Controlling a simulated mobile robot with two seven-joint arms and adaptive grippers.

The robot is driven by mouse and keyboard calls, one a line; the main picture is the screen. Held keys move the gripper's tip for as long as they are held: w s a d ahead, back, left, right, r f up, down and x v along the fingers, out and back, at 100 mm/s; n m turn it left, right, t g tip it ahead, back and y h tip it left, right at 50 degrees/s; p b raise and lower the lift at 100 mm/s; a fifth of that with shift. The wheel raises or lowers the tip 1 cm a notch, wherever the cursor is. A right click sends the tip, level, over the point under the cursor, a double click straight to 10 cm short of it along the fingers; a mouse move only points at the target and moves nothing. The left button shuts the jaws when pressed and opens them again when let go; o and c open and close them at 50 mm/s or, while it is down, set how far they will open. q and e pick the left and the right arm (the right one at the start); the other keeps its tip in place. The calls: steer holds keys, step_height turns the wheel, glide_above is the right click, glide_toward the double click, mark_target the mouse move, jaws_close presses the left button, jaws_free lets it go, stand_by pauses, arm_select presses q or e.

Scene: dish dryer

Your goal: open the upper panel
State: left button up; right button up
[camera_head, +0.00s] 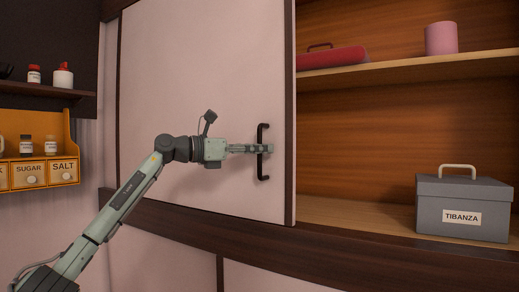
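The upper panel (205,70) is a large pale sliding door with dark edge strips, covering the left part of the wall cabinet. Its black vertical handle (263,170) is near the panel's right edge. My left gripper (264,148) reaches in from the left, level with the middle of the handle, and its fingers cross the bar in the picture. The fingers show as a narrow band, so I cannot tell whether they are shut on the handle. My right gripper is not in view.
The cabinet's right part is open. Its upper shelf (430,70) holds a red lidded case (332,58) and a pink cylinder (441,39); a grey TIBANZA box (462,208) stands below. A spice rack (60,130) hangs at the left. The front of the panel is otherwise clear.

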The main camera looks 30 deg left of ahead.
arm_select(q)
steer(key=shift+s, duration=0.1)
steer(key=v, duration=1.1)
steer(key=shift+s+a, duration=0.25)
steer(key=shift+s, duration=0.05)
stand_by(0.3)
